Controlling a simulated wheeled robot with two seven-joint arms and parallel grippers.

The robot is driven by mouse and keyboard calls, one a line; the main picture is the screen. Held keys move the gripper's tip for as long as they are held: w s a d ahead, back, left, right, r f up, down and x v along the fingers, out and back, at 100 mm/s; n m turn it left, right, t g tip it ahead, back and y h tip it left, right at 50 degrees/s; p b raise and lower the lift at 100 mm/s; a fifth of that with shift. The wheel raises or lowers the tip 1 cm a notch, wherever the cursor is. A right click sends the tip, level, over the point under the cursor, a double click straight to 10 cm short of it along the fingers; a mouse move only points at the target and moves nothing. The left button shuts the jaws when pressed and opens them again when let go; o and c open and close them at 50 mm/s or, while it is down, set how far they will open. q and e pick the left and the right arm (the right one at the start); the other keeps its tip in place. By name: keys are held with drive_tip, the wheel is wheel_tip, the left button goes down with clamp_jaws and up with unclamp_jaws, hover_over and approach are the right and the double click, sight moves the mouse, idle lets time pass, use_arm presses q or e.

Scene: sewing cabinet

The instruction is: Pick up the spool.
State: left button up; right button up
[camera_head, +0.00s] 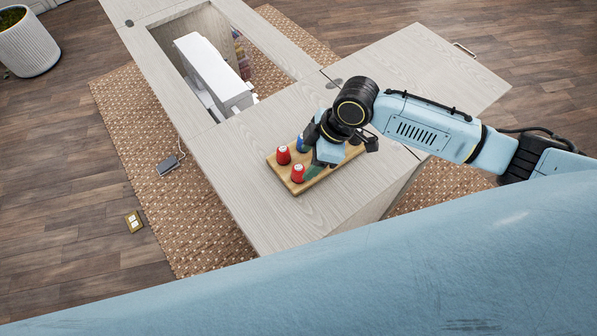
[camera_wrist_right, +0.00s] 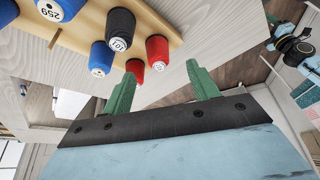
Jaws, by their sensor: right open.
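Several spools stand on a wooden rack (camera_head: 318,182) on the cabinet top. In the head view, two red spools (camera_head: 283,155) (camera_head: 297,173) show at the rack's left end, beside a blue one (camera_head: 303,143). In the right wrist view, a red spool (camera_wrist_right: 157,52) is nearest the jaws, with a dark spool (camera_wrist_right: 119,30) and blue spools (camera_wrist_right: 101,58) (camera_wrist_right: 60,8) further left. My right gripper (camera_wrist_right: 162,88) is open and empty, its green fingers apart just short of the red spool. It hides part of the rack in the head view (camera_head: 312,165). Which spool is meant, I cannot tell.
The pale wooden cabinet top (camera_head: 240,165) is clear around the rack. A white sewing machine (camera_head: 212,70) sits in the cabinet's recess at the back. A pedal (camera_head: 168,164) lies on the woven rug (camera_head: 135,125). A planter (camera_head: 27,42) stands far left.

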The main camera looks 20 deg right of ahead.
sight(302, 167)
drive_tip(key=shift+b+x, duration=0.35)
drive_tip(key=shift+x, duration=2.8)
drive_tip(key=shift+w, duration=0.15)
drive_tip(key=shift+c, duration=0.3)
drive_tip(key=c, duration=1)
